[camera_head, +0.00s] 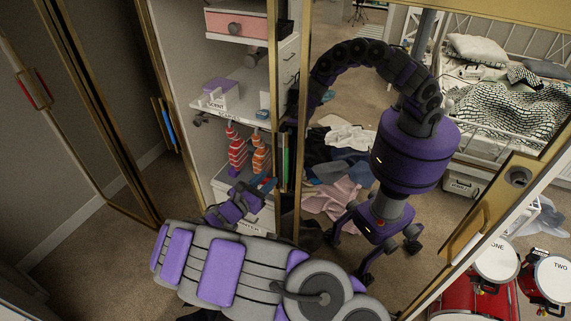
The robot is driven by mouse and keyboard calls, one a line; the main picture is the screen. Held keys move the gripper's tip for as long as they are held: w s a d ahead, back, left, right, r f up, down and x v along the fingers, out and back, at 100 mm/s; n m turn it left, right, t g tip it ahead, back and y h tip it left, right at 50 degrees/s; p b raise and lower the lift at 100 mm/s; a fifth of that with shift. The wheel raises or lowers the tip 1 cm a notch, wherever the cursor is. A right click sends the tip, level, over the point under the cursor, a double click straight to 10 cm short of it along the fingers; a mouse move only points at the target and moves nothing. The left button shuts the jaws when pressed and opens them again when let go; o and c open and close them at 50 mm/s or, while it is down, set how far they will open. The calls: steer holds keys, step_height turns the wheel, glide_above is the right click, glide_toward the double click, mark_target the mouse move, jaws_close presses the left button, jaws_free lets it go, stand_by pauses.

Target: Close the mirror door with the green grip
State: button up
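The mirror door (345,115) is a tall gold-framed mirror to the right of the open wardrobe shelves. It stands ajar and reflects my purple and grey body and the room. The green grip (285,163) is a narrow upright handle on its left frame edge. My arm reaches in from the bottom. My gripper (235,203) is at the purple end piece, left of and below the green grip, in front of the lower shelves. It appears apart from the grip. Its fingers are small and partly hidden by my arm, so their opening is unclear.
Doors with a blue grip (164,124) and a red grip (36,90) stand at left. A yellow grip (467,233) is at right, near red drums (480,298). Carpet (100,235) is clear at lower left.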

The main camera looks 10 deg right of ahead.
steer(key=b+x, duration=0.2)
steer(key=x, duration=0.9)
steer(key=shift+a, duration=0.1)
jaws_close()
